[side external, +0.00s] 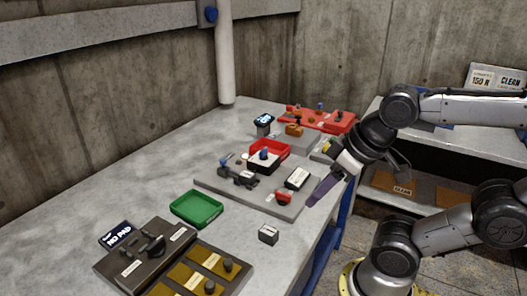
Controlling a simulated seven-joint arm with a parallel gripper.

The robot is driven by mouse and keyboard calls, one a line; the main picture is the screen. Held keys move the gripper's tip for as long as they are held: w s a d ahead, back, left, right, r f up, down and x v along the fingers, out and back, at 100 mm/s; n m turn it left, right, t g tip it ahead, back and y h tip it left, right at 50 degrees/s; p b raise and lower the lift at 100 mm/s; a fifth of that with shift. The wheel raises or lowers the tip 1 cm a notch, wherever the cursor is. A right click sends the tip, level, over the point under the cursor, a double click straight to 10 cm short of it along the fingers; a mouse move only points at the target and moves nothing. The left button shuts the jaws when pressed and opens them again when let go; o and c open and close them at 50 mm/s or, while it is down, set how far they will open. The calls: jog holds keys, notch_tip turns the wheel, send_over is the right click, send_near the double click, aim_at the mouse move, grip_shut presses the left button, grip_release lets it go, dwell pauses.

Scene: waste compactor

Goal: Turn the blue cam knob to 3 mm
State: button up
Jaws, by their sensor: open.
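A small blue knob (264,153) stands on top of a white and dark block on the grey fixture plate (215,184) near the middle of the bench. It is the likely cam knob; its scale marks and setting are too small to read. My gripper (326,186) is open, to the right of the knob and beside the plate's right edge. A purple-grey finger points down and left; the other finger is hard to make out. The gripper is apart from the knob, and nothing shows between the fingers.
A red tray (283,147) sits right behind the knob. A red clamp-like part (284,196) and a white-topped box (297,177) lie between knob and gripper. A green tray (196,208) and a small grey block (268,234) are nearer. The bench's left side is clear.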

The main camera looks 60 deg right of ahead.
jog(key=w+d+r+m+g, duration=0.1)
jog(key=w+d+r+m, duration=0.1)
jog(key=w+r+m, duration=0.8)
jog(key=w+d+r+m+g, duration=0.25)
jog(key=w+d+r, duration=0.25)
jog(key=w+d, duration=0.3)
jog(key=m+g, duration=0.2)
jog(key=m, duration=0.3)
send_over(264, 150)
notch_tip(264, 150, down, 14)
notch_tip(264, 150, down, 14)
jog(key=shift+w+r, duration=0.1)
jog(key=shift+r, duration=0.15)
grip_shut()
